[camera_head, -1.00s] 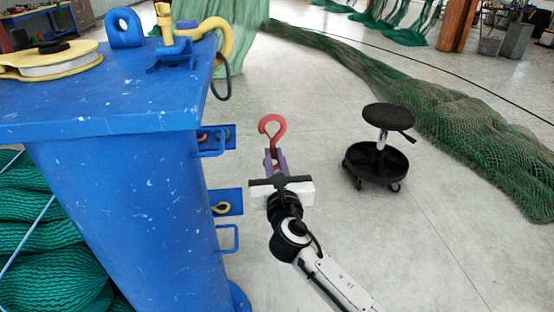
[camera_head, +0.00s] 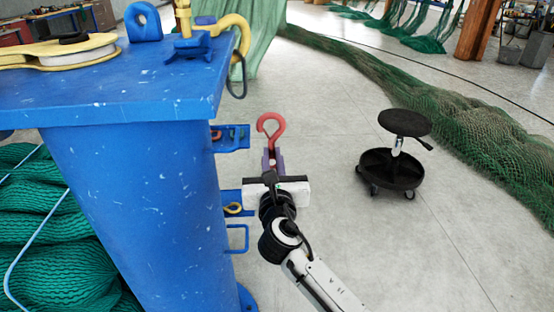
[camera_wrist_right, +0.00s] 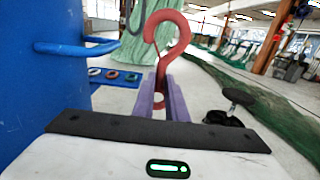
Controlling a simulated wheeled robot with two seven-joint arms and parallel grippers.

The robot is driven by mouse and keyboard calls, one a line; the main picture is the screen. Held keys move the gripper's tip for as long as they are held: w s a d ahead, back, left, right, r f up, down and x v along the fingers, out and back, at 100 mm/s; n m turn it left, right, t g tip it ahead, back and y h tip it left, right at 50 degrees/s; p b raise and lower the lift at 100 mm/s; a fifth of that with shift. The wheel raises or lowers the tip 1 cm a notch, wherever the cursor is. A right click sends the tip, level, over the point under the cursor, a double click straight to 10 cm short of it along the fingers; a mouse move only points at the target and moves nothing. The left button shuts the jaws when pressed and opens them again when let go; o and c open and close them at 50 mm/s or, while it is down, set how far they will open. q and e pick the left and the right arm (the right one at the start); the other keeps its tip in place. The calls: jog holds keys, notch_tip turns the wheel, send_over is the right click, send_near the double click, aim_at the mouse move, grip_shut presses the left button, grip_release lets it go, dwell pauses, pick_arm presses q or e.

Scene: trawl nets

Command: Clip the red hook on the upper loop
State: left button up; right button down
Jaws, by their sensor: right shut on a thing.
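The red hook (camera_head: 271,128) stands upright in my right gripper (camera_head: 272,160), which is shut on its lower end. In the right wrist view the red hook (camera_wrist_right: 166,40) rises between the purple fingers (camera_wrist_right: 162,98). The hook's open curl is up, beside the blue post and apart from it. Two blue loops stick out of the post's right side: the upper loop (camera_head: 233,148) beside the upper bracket, partly overlapped by it, and a lower loop (camera_head: 246,238). In the right wrist view one blue loop (camera_wrist_right: 75,49) is at upper left. My left gripper is not in view.
The blue post (camera_head: 140,200) with its broad top fills the left. A yellow hook (camera_head: 242,35) with a dark ring (camera_head: 238,80) hangs over its edge. A black stool (camera_head: 393,165) stands right. Green net (camera_head: 420,100) lies behind. Floor between is clear.

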pick_arm(q)
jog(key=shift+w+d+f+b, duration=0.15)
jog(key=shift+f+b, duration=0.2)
jog(key=shift+b, duration=0.25)
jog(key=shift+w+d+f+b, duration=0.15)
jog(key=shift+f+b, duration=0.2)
jog(key=shift+b, duration=0.25)
pick_arm(e)
jog(key=shift+a+r, duration=0.2)
jog(key=shift+a, duration=2.45)
jog(key=shift+a, duration=0.1)
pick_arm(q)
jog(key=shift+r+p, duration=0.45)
pick_arm(e)
jog(key=shift+s, duration=0.1)
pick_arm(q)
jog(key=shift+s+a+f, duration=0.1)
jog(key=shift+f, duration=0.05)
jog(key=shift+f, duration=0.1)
pick_arm(e)
jog(key=shift+a+f, duration=0.1)
jog(key=shift+a, duration=0.15)
pick_arm(q)
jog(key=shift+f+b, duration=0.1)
jog(key=shift+b, duration=0.2)
pick_arm(e)
jog(key=shift+a+f, duration=0.15)
jog(key=shift+a, duration=0.35)
